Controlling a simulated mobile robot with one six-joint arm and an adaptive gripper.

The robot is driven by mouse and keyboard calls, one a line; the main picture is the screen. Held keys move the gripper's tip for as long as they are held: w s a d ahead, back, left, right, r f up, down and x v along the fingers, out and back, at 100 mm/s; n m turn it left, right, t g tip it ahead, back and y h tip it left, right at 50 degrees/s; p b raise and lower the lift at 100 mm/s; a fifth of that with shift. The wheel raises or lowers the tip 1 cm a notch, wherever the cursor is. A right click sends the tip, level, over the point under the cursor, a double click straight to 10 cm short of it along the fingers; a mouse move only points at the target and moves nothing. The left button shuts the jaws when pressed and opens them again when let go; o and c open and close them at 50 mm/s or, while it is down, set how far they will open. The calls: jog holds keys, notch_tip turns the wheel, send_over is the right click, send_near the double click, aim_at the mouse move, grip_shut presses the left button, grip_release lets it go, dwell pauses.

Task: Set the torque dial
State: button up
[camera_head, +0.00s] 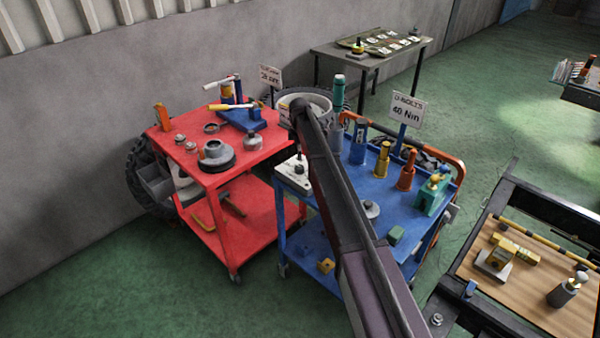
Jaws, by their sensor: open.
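No part is clearly readable as the torque dial. A pale block with a dark knob (294,173) sits at the left edge of the blue cart (335,187), partly covered by my arm; I cannot tell whether it is the dial. A sign (407,110) on the blue cart seems to read "U-BOLTS 40 Nm", though the number is small. My arm crosses the middle of the view from the bottom edge up over the blue cart. My gripper does not show.
A red cart (262,152) stands left, holding a grey round fitting (216,156) and tools. The blue cart carries several upright coloured tools and a green device (432,193). A wood-topped bench (550,310) is at lower right. Green floor is open at lower left.

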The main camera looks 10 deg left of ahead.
aim_at(300, 167)
jog(key=shift+f+b, duration=3.55)
jog(key=shift+f, duration=0.3)
jog(key=c, duration=1.2)
